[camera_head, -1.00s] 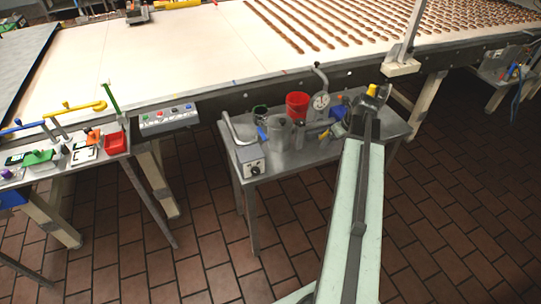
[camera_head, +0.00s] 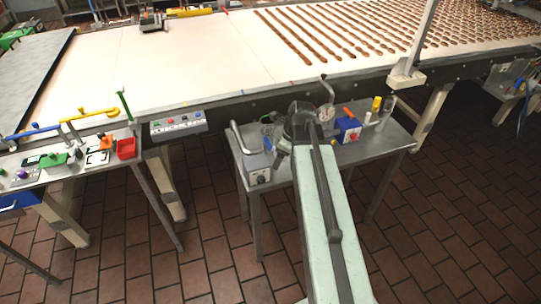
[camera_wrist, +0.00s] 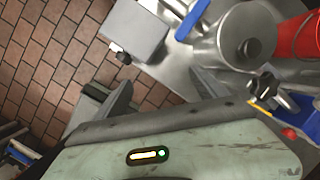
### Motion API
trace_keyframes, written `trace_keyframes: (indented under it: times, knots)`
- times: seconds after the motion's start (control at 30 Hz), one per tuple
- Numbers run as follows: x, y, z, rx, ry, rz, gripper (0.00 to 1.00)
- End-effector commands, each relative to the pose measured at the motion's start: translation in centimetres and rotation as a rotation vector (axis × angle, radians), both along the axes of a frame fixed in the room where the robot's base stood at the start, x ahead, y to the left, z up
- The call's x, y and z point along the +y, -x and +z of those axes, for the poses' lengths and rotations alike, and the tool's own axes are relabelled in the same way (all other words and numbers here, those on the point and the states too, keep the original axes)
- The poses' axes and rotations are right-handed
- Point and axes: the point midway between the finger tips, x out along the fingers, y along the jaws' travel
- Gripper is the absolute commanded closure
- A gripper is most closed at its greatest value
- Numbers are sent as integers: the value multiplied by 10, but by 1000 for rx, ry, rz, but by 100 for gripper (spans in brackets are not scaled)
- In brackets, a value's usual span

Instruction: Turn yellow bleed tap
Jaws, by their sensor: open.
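A small yellow part (camera_wrist: 268,86) shows beside a dark fitting next to the grey metal pot (camera_wrist: 246,42) in the wrist view; I cannot tell for sure that it is the bleed tap. A yellow spot (camera_head: 333,144) also shows just right of my arm in the head view. My gripper (camera_wrist: 162,80) is open, with nothing between its fingers, and lies to the left of the yellow part. In the head view my gripper (camera_head: 282,152) is over the left part of the steel table (camera_head: 350,158), and my arm hides the pot.
A grey box with a black knob (camera_head: 258,177) stands at the table's left end. A dial gauge (camera_head: 326,113), a blue box with a red knob (camera_head: 347,128) and a yellow-topped item (camera_head: 376,104) stand to the right. A red bucket (camera_wrist: 300,36) is beside the pot.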

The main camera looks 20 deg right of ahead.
Motion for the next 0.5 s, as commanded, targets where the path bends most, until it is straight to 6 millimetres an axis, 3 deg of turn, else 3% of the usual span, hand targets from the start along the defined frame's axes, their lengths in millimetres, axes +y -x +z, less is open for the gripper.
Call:
trace_keyframes:
  times: [0.2,0.5]
  knots:
    - [36,-1,5,7,40,165,18]
    - [45,-1,5,9,52,214,18]
